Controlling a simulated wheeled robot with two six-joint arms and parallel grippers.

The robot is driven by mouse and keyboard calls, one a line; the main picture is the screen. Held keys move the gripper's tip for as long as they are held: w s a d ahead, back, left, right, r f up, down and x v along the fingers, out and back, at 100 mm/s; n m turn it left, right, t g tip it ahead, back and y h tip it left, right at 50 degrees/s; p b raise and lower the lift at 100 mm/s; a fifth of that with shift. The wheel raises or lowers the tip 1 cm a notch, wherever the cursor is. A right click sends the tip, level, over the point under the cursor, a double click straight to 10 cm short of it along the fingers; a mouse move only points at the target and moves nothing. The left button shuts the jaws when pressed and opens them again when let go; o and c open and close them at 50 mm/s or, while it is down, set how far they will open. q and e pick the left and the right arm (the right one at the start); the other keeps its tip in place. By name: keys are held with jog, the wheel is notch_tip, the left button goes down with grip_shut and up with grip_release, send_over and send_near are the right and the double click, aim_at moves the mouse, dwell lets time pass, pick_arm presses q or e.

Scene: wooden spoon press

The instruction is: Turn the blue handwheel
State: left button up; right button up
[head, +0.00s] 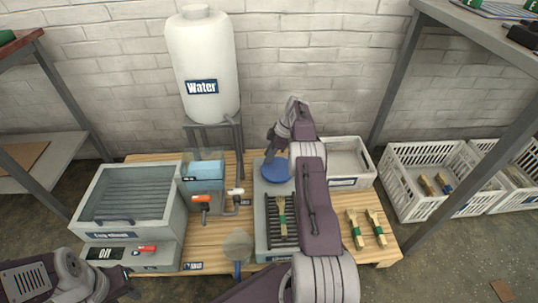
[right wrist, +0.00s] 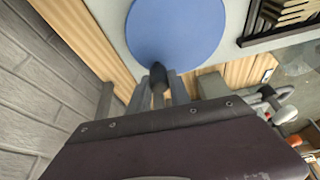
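The blue handwheel (head: 276,171) is a flat round disc at the back of the grey press (head: 261,222), right of centre in the head view. In the right wrist view the handwheel (right wrist: 176,30) fills the top middle, with a dark peg (right wrist: 158,82) at its near edge. My right gripper (head: 273,143) is at the handwheel's far side. In the wrist view its grey fingers (right wrist: 158,95) lie either side of the peg; I cannot tell whether they touch it. My left gripper (head: 125,284) is low at the left, away from the press, its opening unclear.
A wooden spatula or brush (head: 282,216) lies on the press's slats. Two more (head: 365,229) lie at the table's right. A white crate (head: 350,160) stands behind. A grey box (head: 133,205), a water tank (head: 203,65) and orange-handled taps (head: 201,199) are left of the press.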

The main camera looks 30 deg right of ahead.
aim_at(277, 162)
jog(key=o, duration=0.4)
jog(key=shift+c, duration=0.2)
jog(key=p+v, duration=0.7)
jog(key=v, duration=0.2)
jog(key=shift+s, duration=0.1)
